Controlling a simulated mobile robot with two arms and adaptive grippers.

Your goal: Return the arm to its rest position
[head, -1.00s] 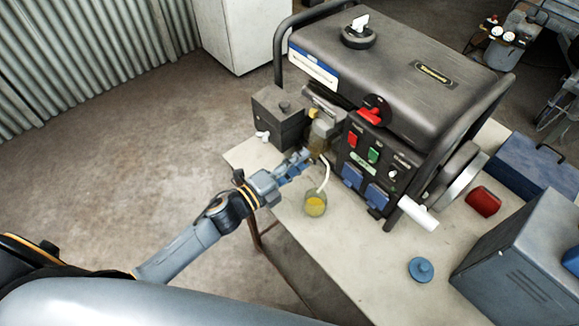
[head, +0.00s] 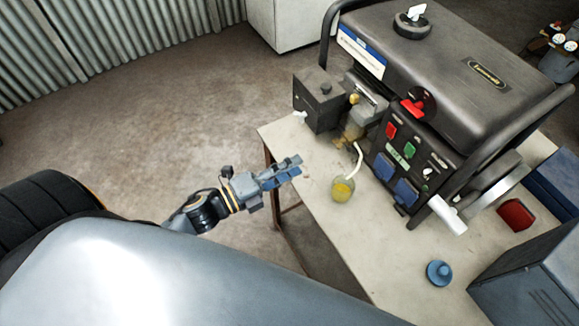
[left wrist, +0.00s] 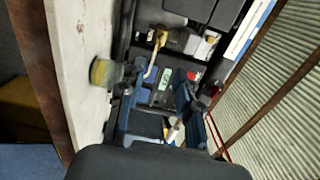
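My left gripper (head: 293,167) hangs in the air off the left edge of the workbench (head: 385,262), its fingers pointing right toward the generator. In the left wrist view the two blue-grey fingers (left wrist: 157,92) stand apart with nothing held between them. The forearm is partly hidden behind my own grey body at the bottom. My right gripper does not show.
A black generator (head: 460,75) stands on the bench. Near its front are a glass jar of yellow liquid (head: 342,190) with a pale tube, a blue knob-like part (head: 439,273) and a red object (head: 515,215). Open concrete floor (head: 150,130) lies left.

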